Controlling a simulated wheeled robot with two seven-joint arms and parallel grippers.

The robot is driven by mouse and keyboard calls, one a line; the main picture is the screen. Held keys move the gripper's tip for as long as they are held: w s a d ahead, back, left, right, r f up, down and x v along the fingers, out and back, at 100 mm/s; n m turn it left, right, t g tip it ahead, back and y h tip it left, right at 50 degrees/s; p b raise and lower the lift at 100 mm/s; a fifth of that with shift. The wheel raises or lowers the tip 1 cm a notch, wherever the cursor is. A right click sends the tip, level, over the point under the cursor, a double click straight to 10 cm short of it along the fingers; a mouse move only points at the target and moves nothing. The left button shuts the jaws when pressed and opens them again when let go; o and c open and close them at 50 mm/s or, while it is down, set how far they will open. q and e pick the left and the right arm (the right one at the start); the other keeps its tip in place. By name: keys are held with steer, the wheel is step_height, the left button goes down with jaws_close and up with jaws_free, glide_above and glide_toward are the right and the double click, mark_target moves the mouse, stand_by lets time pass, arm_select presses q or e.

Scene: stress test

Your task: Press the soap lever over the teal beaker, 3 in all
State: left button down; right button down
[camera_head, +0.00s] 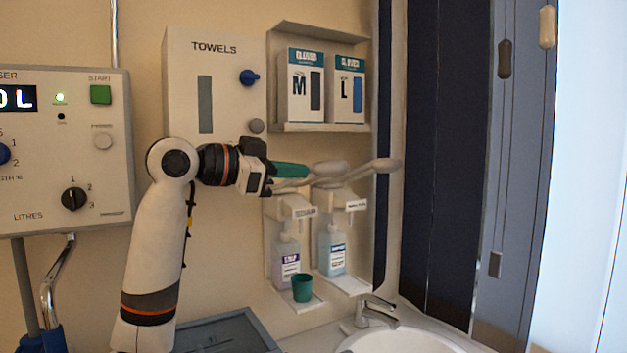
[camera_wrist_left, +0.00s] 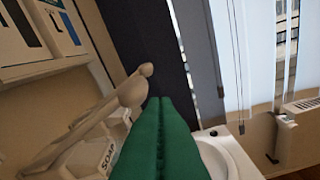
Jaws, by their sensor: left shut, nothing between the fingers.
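My left gripper (camera_head: 306,171) is shut and empty, its green fingers pointing right beside the soap lever (camera_head: 331,169). In the left wrist view its closed fingers (camera_wrist_left: 160,102) reach close to the rounded lever end (camera_wrist_left: 133,91); I cannot tell whether they touch. The soap dispenser holds a bottle with a purple label (camera_head: 286,258) on the wall. The teal beaker (camera_head: 302,289) stands upright on the small shelf under this dispenser; its contents are hidden. My right gripper is not in view.
A second dispenser with a pale blue bottle (camera_head: 332,250) hangs to the right, its lever (camera_head: 380,165) beside the soap lever. A glove box rack (camera_head: 320,128) is above, a towel dispenser (camera_head: 214,85) left. A sink (camera_head: 400,341) and tap (camera_head: 375,308) lie below right.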

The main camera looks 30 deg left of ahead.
arm_select(q)
steer(key=v, duration=0.3)
steer(key=shift+d+r, duration=0.1)
steer(key=shift+d, duration=0.05)
stand_by(0.5)
